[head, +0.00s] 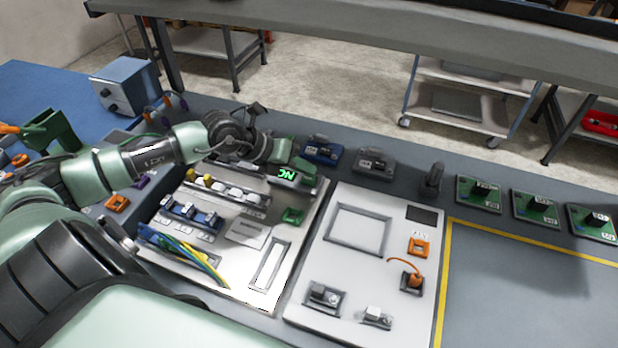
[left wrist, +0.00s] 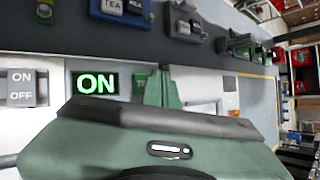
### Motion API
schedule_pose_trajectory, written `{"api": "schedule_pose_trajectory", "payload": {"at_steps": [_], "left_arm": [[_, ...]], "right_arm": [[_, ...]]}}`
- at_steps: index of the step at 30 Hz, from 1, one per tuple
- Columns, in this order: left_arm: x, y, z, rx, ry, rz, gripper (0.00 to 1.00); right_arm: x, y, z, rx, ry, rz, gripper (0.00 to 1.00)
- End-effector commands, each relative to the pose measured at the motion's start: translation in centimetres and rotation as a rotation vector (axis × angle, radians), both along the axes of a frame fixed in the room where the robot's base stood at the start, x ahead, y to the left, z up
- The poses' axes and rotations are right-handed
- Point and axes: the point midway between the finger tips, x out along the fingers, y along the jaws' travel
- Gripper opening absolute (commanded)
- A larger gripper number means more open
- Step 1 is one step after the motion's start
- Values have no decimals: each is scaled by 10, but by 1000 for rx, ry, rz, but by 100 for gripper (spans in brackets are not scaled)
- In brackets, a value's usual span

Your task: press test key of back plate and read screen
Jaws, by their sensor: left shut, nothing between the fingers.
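A white plate (head: 257,238) carries a small dark screen (head: 287,174) near its back edge, with lit green characters. In the left wrist view the screen (left wrist: 97,84) reads "ON". Right beside it is a green key (left wrist: 139,84) whose label starts "TE"; the rest is hidden behind my fingers. My left gripper (head: 303,167) is shut and empty at the plate's back edge, beside the screen. Its fingertips (left wrist: 171,82) are close to the key; I cannot tell whether they touch it. My right gripper is not in view.
A second white plate (head: 340,275) with a square frame lies to the right. Blue (head: 322,150) and grey (head: 373,162) devices stand behind the plates. Several green boards line the back right. Yellow tape (head: 443,275) borders clear grey table at the right.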

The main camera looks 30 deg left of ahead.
Motion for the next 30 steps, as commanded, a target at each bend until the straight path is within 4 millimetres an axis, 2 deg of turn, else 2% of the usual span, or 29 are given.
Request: {"api": "schedule_pose_trajectory", "payload": {"at_steps": [30], "left_arm": [[0, 0, -8, 0, 0, 0, 0]], "right_arm": [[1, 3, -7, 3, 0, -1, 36]]}}
